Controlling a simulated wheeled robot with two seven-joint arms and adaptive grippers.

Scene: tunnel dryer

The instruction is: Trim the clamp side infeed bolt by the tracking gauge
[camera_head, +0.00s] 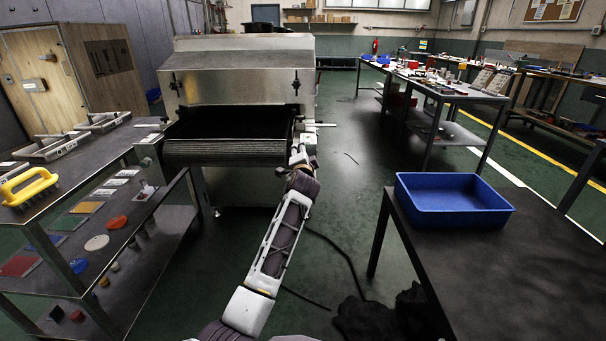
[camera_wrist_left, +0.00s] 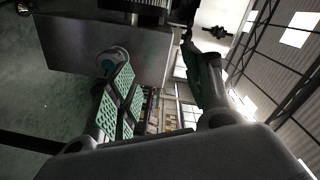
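The tunnel dryer (camera_head: 245,75) stands ahead, with a ribbed belt (camera_head: 228,152) at its dark infeed mouth. My left gripper (camera_head: 301,152) is at the right side of this infeed, small and partly hidden by its own arm. A grey metal housing (camera_wrist_left: 85,45) lies beyond the fingers. A pale rod (camera_head: 325,124) sticks out to the right of the dryer near the gripper. I cannot single out the infeed bolt or the tracking gauge. My right gripper is not in view.
A two-level bench (camera_head: 110,150) with a yellow-handled brush (camera_head: 28,186) stands at the left. A blue bin (camera_head: 450,205) sits on a dark table (camera_head: 520,260) at the right. Cables (camera_head: 340,250) lie on the floor.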

